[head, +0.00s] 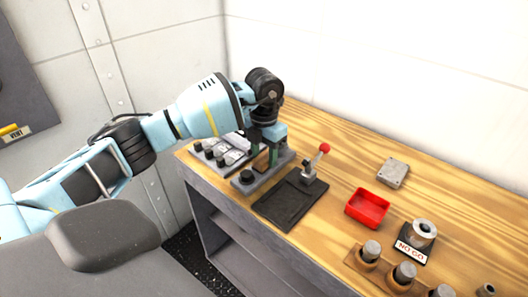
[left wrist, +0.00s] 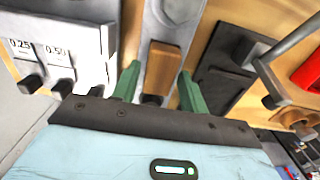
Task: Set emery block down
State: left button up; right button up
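The emery block, a brown block (left wrist: 163,68) with a dark end, shows in the left wrist view over a grey base plate (left wrist: 181,30). My left gripper (left wrist: 159,80) has its two green fingers on either side of the block, with a narrow gap at each side, so it looks open around it. In the head view the left gripper (head: 264,155) points down over the same grey base (head: 243,186) at the left part of the bench. The block is not clear there, hidden by the gripper. My right gripper is out of view.
Farther right are a red tray (head: 367,208), a grey block (head: 393,172) and a NO GO gauge (head: 413,245). Bare wood lies along the wall.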

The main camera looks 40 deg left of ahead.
aim_at(264, 157)
pick_arm(q)
jog(key=shift+o, duration=0.8)
jog(key=shift+r, duration=0.1)
notch_tip(264, 157, up, 12)
